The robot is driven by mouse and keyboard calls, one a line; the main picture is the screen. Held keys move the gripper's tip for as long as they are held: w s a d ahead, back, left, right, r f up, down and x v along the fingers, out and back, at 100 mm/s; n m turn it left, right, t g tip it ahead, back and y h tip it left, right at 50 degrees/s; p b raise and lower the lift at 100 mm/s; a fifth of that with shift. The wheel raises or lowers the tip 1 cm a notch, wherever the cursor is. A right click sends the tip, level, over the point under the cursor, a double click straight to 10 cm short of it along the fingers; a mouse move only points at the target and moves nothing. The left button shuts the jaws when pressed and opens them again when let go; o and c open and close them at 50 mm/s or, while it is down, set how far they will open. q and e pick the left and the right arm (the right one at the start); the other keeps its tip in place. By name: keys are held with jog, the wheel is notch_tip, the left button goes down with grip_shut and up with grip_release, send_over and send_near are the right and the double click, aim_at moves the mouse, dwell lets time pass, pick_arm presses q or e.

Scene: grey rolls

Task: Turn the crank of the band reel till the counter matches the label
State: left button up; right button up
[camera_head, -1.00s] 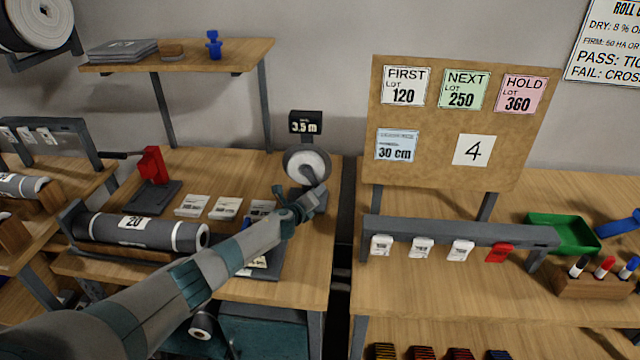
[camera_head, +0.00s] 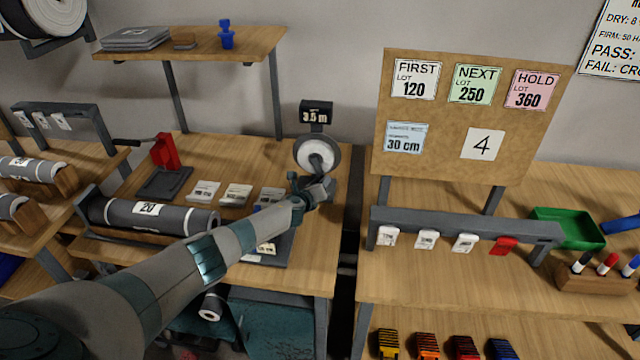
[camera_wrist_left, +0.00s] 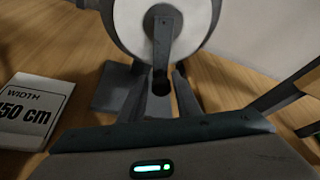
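The band reel (camera_head: 308,150) stands at the back of the left bench, a white roll with a grey crank (camera_wrist_left: 164,40) on its face. The black counter (camera_head: 316,113) above it reads about 3.5 m, slightly blurred. My left gripper (camera_head: 320,186) is at the reel, and in the left wrist view its fingers (camera_wrist_left: 161,95) stand either side of the crank's handle (camera_wrist_left: 160,84). The crank points down there. Whether the fingers press on the handle is not clear. A white card with 4 (camera_head: 482,145) hangs on the board. My right gripper is out of view.
A white width card (camera_wrist_left: 30,110) lies left of the gripper. A grey roll marked 20 (camera_head: 150,212) and a red-handled tool (camera_head: 165,155) are on the left bench. A board (camera_head: 440,160) and a grey rail (camera_head: 465,228) stand on the right bench, across a narrow gap.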

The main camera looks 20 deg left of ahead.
pick_arm(q)
jog(key=shift+o, duration=0.5)
jog(key=shift+f, duration=0.1)
jog(key=shift+s+r+p, duration=0.35)
jog(key=shift+s+p, duration=0.15)
jog(key=shift+s, duration=0.05)
jog(key=p+v, duration=0.1)
jog(key=v, duration=0.3)
jog(key=shift+s+r+p, duration=0.1)
jog(key=shift+s+p, duration=0.25)
jog(key=shift+p, duration=0.05)
jog(key=v, duration=1.1)
jog(key=shift+s+b, duration=0.15)
jog(key=shift+b, duration=0.25)
jog(key=shift+d, duration=0.15)
